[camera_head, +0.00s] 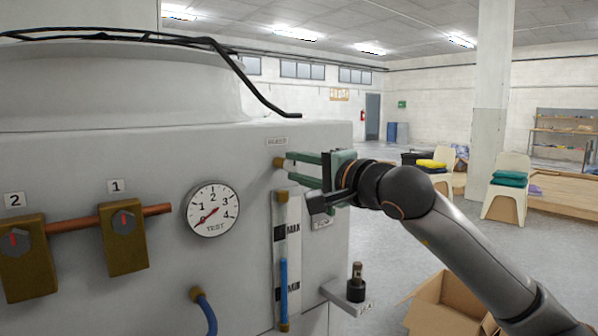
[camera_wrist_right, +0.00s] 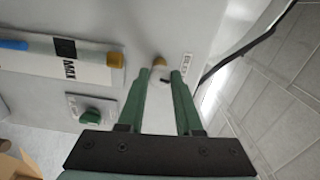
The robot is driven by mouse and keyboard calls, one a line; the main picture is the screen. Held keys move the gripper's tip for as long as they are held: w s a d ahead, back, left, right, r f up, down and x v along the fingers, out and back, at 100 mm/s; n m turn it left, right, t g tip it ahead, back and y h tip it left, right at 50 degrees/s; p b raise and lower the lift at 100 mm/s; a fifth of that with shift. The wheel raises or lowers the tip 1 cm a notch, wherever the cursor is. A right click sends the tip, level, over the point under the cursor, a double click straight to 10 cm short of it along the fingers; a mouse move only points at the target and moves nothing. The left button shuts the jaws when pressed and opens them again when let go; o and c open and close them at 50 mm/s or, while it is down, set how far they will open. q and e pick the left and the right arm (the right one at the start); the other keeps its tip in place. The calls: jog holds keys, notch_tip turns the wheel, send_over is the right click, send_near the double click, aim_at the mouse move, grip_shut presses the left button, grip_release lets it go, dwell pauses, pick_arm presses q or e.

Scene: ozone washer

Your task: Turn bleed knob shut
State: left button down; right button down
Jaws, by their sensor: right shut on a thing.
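The bleed knob (camera_head: 279,162) is a small brass fitting on the grey panel, just under a small label (camera_head: 276,142) near the panel's right edge. In the right wrist view the knob (camera_wrist_right: 158,61) shows next to the label reading BLEED (camera_wrist_right: 187,66). My right gripper (camera_head: 288,166) reaches in from the right with its two green fingers at the knob, one above and one below. My left gripper is not in view.
A sight tube (camera_head: 283,250) with MAX and MIN marks runs below the knob. A gauge (camera_head: 212,209) and two brass valve blocks (camera_head: 123,240) sit to the left. A green knob (camera_wrist_right: 90,117) is close to my fingers. A small shelf (camera_head: 343,297) juts out below.

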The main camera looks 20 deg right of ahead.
jog(key=shift+n, duration=0.9)
jog(key=c, duration=0.6)
grip_release()
jog(key=b+v, duration=0.2)
jog(key=v, duration=1)
jog(key=shift+s+d, duration=0.1)
jog(key=shift+s, duration=0.15)
